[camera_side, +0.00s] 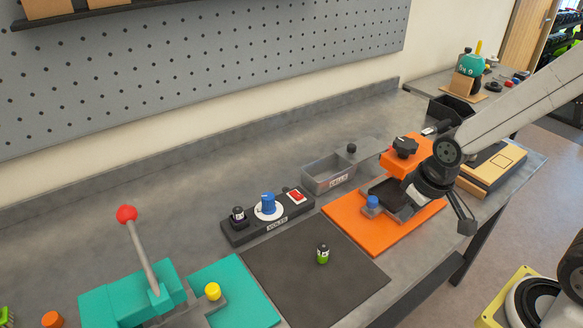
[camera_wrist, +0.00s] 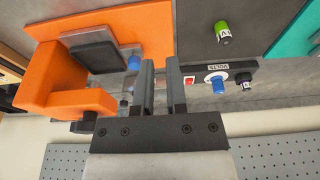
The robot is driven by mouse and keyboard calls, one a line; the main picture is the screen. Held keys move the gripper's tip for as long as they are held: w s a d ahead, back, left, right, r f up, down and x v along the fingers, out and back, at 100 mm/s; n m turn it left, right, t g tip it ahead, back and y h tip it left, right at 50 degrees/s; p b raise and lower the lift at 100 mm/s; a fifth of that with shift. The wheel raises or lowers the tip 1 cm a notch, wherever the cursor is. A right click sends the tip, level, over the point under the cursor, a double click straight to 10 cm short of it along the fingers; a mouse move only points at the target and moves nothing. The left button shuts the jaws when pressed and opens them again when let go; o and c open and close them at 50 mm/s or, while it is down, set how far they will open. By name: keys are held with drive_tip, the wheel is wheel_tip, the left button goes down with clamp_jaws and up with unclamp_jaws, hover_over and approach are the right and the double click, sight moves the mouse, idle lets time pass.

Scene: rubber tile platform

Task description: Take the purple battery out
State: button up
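A dark battery with a purple band (camera_side: 238,217) stands upright at the left end of the black tester box (camera_side: 275,226), which is labelled VOLTS. In the wrist view the purple battery (camera_wrist: 243,80) is at the right, beside the tester's blue knob. Its lower part is hidden in the box. My gripper (camera_side: 465,218) is over the orange fixture at the right in the side view, well away from the battery. In the wrist view its fingers (camera_wrist: 159,85) are apart with a narrow empty gap between them.
A green battery (camera_side: 322,255) stands on the dark mat (camera_side: 300,282). A grey CELLS bin (camera_side: 328,176) is behind. The orange fixture (camera_side: 352,225) has a blue-topped post (camera_side: 372,202). A teal lever press (camera_side: 130,295) with a red ball is at the left.

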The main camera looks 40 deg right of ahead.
drive_tip(key=o, duration=0.7)
drive_tip(key=m+g+y, duration=0.4)
drive_tip(key=m, duration=1)
approach(238, 209)
wheel_tip(238, 209, down, 2)
drive_tip(key=shift+s+a+f+m, duration=0.1)
drive_tip(key=shift+a+f+m, duration=0.05)
drive_tip(key=shift+a+m, duration=0.3)
drive_tip(key=shift+x, duration=1.25)
drive_tip(key=shift+f, duration=0.15)
